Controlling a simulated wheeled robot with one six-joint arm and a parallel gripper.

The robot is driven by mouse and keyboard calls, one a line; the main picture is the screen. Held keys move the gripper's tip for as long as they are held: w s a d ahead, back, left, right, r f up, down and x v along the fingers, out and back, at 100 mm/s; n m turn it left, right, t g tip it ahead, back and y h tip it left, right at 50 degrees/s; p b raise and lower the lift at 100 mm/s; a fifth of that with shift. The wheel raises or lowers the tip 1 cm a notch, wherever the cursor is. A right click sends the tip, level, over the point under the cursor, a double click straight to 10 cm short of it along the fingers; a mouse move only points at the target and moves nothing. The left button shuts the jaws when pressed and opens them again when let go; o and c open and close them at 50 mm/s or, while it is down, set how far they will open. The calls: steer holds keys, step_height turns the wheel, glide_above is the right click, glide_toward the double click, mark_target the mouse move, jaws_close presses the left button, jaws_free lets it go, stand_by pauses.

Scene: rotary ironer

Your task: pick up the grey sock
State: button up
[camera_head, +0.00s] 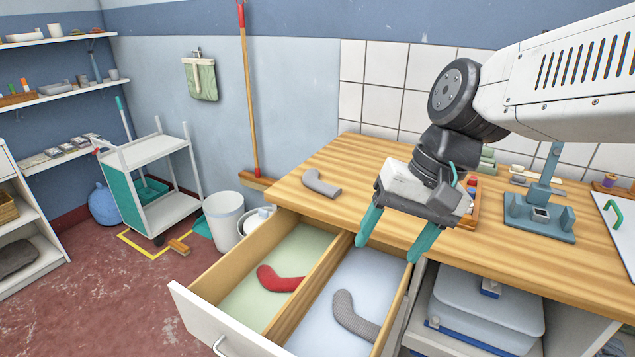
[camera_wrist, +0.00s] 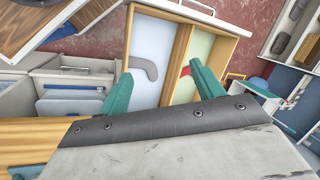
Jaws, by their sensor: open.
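A grey sock (camera_head: 321,184) lies on the wooden counter, left of my gripper. Another grey sock (camera_head: 354,316), with a fine dotted look, lies in the pale blue right compartment of the open drawer (camera_head: 205,316). It also shows in the wrist view (camera_wrist: 143,66). A red sock (camera_head: 279,279) lies in the pale green left compartment and is partly hidden by a finger in the wrist view (camera_wrist: 186,71). My gripper (camera_head: 388,249) is open and empty, its teal fingers pointing down above the drawer's back right part, apart from the socks.
A wooden divider (camera_head: 312,284) splits the drawer. On the wooden counter (camera_head: 305,155), a tray of small items (camera_head: 471,205) and a blue-grey device (camera_head: 540,215) stand right of my gripper. Lidded bins (camera_head: 485,305) sit below the counter. A white bucket (camera_head: 225,220) stands left of the drawer.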

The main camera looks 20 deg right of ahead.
steer(key=w+a+m+t+y, duration=0.1)
steer(key=w+a+m+y, duration=0.15)
steer(key=w, duration=0.35)
steer(key=w+a+m+y, duration=0.1)
steer(key=w+m+y, duration=0.1)
steer(key=w+m, duration=0.3)
steer(key=m+t, duration=0.9)
steer(key=m, duration=0.8)
glide_toward(326, 185)
steer(key=shift+x, duration=1.15)
steer(key=shift+w+a+f, duration=0.15)
steer(key=shift+a+f, duration=0.05)
steer(key=shift+a, duration=0.05)
steer(key=x, duration=0.7)
steer(key=shift+w, duration=0.1)
steer(key=c, duration=1.1)
